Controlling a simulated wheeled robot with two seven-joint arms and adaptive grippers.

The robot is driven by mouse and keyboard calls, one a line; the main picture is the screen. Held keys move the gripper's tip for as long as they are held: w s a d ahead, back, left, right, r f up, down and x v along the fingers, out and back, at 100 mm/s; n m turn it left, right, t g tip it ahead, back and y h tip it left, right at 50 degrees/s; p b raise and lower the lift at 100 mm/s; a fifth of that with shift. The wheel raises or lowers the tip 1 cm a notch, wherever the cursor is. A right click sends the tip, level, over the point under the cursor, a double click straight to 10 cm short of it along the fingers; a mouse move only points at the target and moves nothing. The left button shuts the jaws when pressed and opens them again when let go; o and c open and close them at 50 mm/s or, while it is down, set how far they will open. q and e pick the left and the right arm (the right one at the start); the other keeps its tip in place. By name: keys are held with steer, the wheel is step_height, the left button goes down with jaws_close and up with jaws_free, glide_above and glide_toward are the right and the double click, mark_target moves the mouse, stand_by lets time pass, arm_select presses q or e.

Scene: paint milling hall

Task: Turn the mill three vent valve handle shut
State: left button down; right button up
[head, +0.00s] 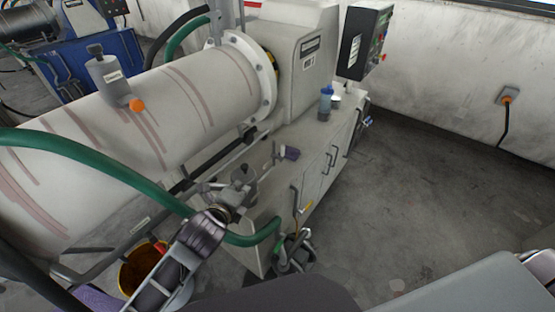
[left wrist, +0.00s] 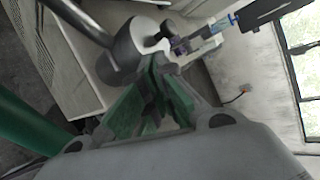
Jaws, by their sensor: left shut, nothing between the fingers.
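A grey valve body (head: 243,176) with a dark knob on top stands at the near end of the white bench below the mill drum. In the left wrist view a rounded grey body (left wrist: 124,52) with a bar-like arm lies just ahead of the fingers. My left gripper (head: 228,210) is shut and empty beside the valve; contact cannot be told. Its green-padded fingers also show in the left wrist view (left wrist: 155,85).
The pale mill drum (head: 180,100) fills the left. A green hose (head: 90,158) crosses in front of it and passes close to my left gripper. A bucket (head: 135,270) stands low left. A blue bottle (head: 326,98) stands on the bench. The floor at right is clear.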

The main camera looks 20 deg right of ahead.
arm_select(q)
steer(key=w+d+m+h, duration=0.1)
steer(key=d+m+h, duration=0.2)
steer(key=m, duration=1.3)
steer(key=d, duration=0.3)
steer(key=shift+w+h, duration=0.3)
arm_select(e)
steer(key=shift+d, duration=0.3)
arm_select(q)
steer(key=shift+d+r, duration=0.1)
arm_select(e)
steer(key=shift+a, duration=0.2)
arm_select(q)
steer(key=shift+w, duration=0.15)
glide_toward(282, 155)
steer(key=shift+w+f, duration=0.7)
steer(key=shift+f, duration=0.15)
steer(key=shift+w+d+p, duration=0.45)
steer(key=shift+w+d, duration=1.2)
steer(key=shift+d, duration=0.2)
arm_select(e)
steer(key=shift+r, duration=0.45)
arm_select(q)
steer(key=shift+d, duration=0.1)
